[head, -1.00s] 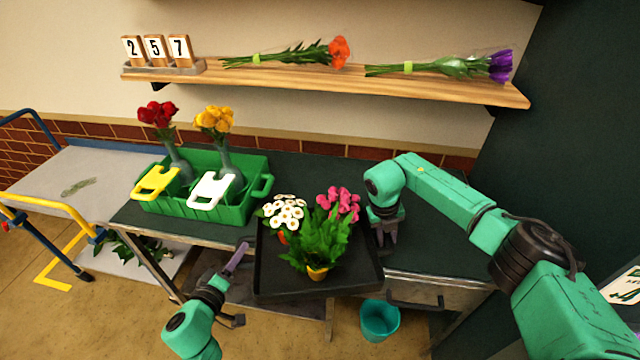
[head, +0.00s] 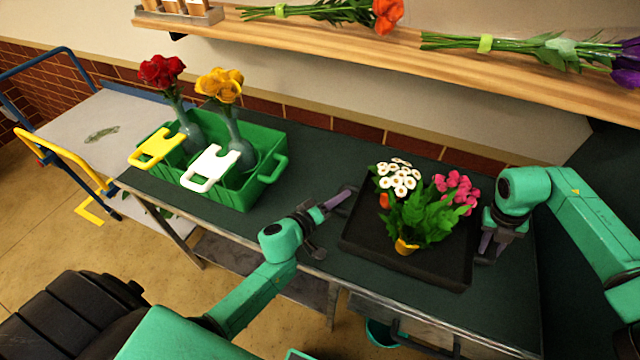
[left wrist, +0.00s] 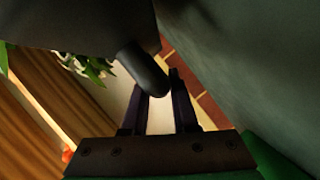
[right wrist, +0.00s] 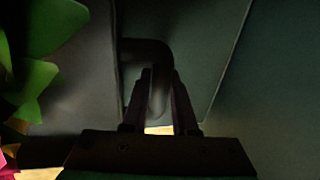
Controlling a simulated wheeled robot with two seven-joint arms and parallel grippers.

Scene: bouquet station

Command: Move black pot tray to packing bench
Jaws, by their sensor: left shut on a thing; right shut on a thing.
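The black pot tray (head: 360,240) is over the dark green bench top (head: 310,165), inside its front edge; I cannot tell whether it rests or hovers slightly. It carries pots with white daisies (head: 398,180), pink flowers (head: 458,188) and a leafy green plant (head: 422,220) in a yellow pot. My left gripper (head: 343,197) is at the tray's left side, shut on its dark handle, which shows in the left wrist view (left wrist: 142,70). My right gripper (head: 486,247) is shut on the right handle, also in the right wrist view (right wrist: 161,85).
A green crate (head: 245,195) with red and yellow roses in vases stands left on the bench. A shelf (head: 450,65) with bouquets runs above the back. A trolley (head: 85,125) stands far left. A teal bucket (head: 380,333) is below the front edge.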

